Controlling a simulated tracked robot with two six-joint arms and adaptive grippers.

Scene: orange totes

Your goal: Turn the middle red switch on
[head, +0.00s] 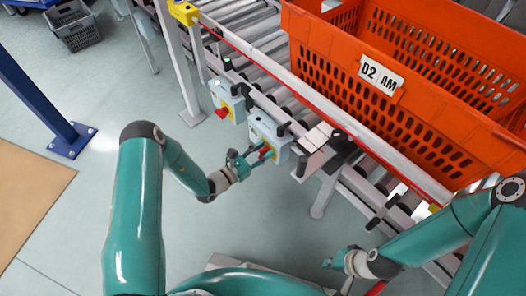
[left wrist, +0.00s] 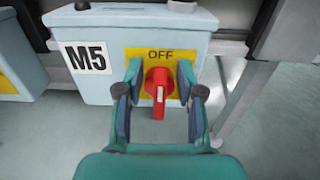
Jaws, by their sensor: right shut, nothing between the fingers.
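A pale blue box (left wrist: 85,30) labelled M5 fills the upper left wrist view. Its red switch (left wrist: 157,88) sits on a yellow plate marked OFF, with the handle pointing straight down. My left gripper (left wrist: 160,103) is open, one finger on each side of the handle, with small gaps showing. In the head view my left gripper (head: 250,162) is at the nearer box (head: 268,132), partly covering its red switch (head: 265,152). Another box (head: 234,101) with a red switch (head: 222,112) hangs to its left. My right gripper (head: 338,261) is shut and empty, low at the right.
A large orange tote (head: 340,75) labelled D2 AM stands on the roller conveyor (head: 250,40) behind the boxes. Conveyor legs (head: 325,192) stand to the right of the nearer box. A blue post (head: 45,110) is at the left. The floor between is clear.

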